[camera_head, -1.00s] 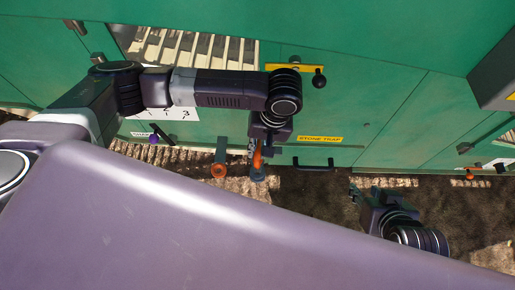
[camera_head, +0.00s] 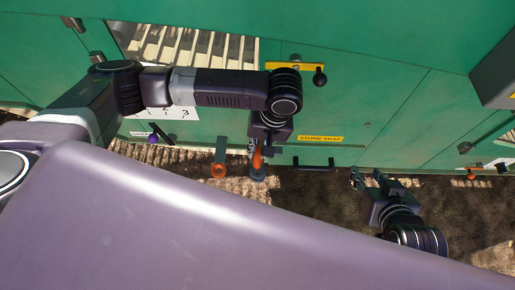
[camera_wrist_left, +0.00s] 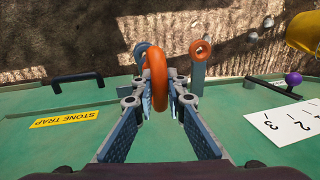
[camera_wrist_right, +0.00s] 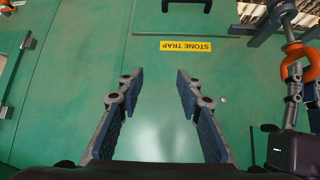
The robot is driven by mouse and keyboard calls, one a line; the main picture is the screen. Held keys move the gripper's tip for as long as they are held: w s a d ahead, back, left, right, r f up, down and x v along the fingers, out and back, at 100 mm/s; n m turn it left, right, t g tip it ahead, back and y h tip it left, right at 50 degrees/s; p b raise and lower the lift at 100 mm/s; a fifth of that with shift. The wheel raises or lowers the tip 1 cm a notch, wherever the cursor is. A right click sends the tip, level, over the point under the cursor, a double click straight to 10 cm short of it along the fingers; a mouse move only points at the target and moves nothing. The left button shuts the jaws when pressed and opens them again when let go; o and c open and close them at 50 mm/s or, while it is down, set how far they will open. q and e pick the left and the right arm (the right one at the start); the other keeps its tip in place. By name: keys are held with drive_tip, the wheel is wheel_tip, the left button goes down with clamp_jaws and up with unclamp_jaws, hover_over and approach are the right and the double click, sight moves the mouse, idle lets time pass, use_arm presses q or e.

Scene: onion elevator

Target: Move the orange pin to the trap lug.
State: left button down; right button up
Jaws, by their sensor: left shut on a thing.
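The orange pin (camera_wrist_left: 158,78) shows as an orange ring between the fingers of my left gripper (camera_wrist_left: 160,84), which is shut on it. In the head view the pin (camera_head: 257,159) is below my left wrist, partly hidden by the fingers. A blue-grey lug (camera_head: 258,177) is right at the pin; I cannot tell whether the pin is in it. Another lug with an orange ring (camera_head: 219,170) stands to the left in the head view. My right gripper (camera_wrist_right: 157,84) is open and empty, facing the green panel near the yellow STONE TRAP label (camera_wrist_right: 186,46).
A black handle (camera_head: 314,164) is on the lower panel between my two grippers. A yellow bar with a black knob (camera_head: 319,77) is above. A purple knob (camera_head: 153,138) is at the left. Brown ground (camera_head: 320,205) lies below the machine.

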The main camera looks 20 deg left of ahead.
use_arm(q)
drive_tip(key=shift+f+b, duration=0.3)
drive_tip(key=shift+b, duration=0.25)
drive_tip(key=shift+f+b, duration=0.25)
drive_tip(key=shift+b, duration=0.2)
drive_tip(key=shift+f+b, duration=0.25)
drive_tip(key=shift+b, duration=0.25)
drive_tip(key=shift+f+b, duration=0.3)
drive_tip(key=shift+b, duration=0.2)
drive_tip(key=shift+f, duration=2)
use_arm(e)
drive_tip(key=w+a+r+t+y, duration=0.1)
drive_tip(key=w+r+t, duration=0.3)
drive_tip(key=r, duration=0.5)
drive_tip(key=w+a+r+t+y, duration=0.2)
drive_tip(key=w+a+r+t, duration=0.1)
drive_tip(key=r, duration=0.5)
drive_tip(key=shift+w+a+r+n+t, duration=0.25)
drive_tip(key=shift+w+r+t, duration=0.2)
drive_tip(key=shift+t, duration=0.95)
use_arm(q)
drive_tip(key=shift+f, duration=0.1)
use_arm(e)
drive_tip(key=shift+f, duration=0.1)
use_arm(q)
drive_tip(key=c, duration=1.9)
unclamp_jaws()
